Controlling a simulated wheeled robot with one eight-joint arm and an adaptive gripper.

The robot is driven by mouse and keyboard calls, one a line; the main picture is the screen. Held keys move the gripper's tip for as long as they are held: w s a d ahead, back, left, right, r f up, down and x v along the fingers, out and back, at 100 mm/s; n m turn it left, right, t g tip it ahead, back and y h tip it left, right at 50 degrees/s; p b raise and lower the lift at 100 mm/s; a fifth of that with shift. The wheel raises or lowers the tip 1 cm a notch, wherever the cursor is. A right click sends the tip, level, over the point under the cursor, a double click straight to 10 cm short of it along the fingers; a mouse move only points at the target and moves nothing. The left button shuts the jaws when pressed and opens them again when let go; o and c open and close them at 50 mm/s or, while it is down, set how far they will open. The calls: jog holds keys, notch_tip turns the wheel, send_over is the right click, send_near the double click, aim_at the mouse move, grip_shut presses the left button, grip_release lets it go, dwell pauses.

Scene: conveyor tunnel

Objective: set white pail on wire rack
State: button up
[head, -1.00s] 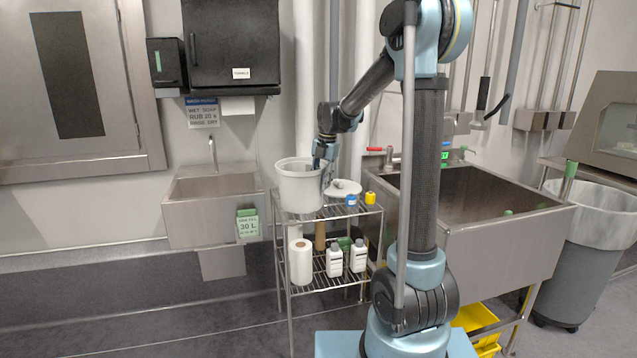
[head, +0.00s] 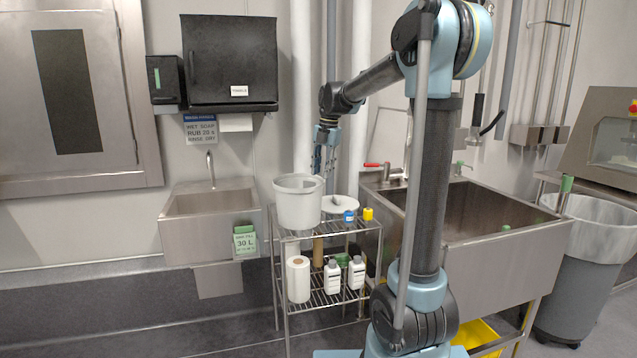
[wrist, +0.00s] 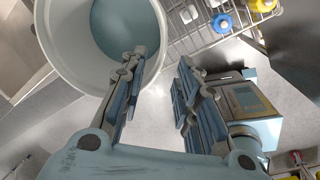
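The white pail (head: 299,205) stands upright on the top shelf of the wire rack (head: 345,226), at its left side. In the wrist view the pail's rim (wrist: 62,60) and blue-grey inside show at the upper left. My gripper (head: 325,172) is above and just right of the pail's rim in the head view. In the wrist view my gripper (wrist: 160,75) has its fingers spread, with nothing between them. One finger overlaps the pail's rim in that picture; whether it touches I cannot tell.
A white lid-like disc (head: 341,203), a blue-capped jar (head: 349,217) and a yellow item (head: 368,214) share the top shelf. A paper roll (head: 298,279) and white bottles (head: 332,277) stand below. A large sink (head: 480,240) is at right, a small sink (head: 210,225) at left.

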jog(key=s+d+f+m, duration=0.2)
jog(key=s+d+m, duration=0.45)
jog(key=s, duration=0.25)
jog(key=s+d+f+m, duration=0.3)
jog(key=s+d+m, duration=0.2)
jog(key=s+m, duration=0.3)
jog(key=s+d+f+m, duration=0.2)
jog(key=s+f+m, duration=0.5)
jog(key=s+f, duration=0.1)
jog(key=s+d+f+m+t+h, duration=0.1)
jog(key=s+d+f+m, duration=0.2)
jog(key=s+f+m, duration=0.5)
jog(key=s, duration=0.3)
jog(key=shift+s+d, duration=0.15)
jog(key=shift+d, duration=0.05)
jog(key=shift+m, duration=0.25)
jog(key=shift+w+f, duration=0.15)
jog(key=shift+w, duration=0.35)
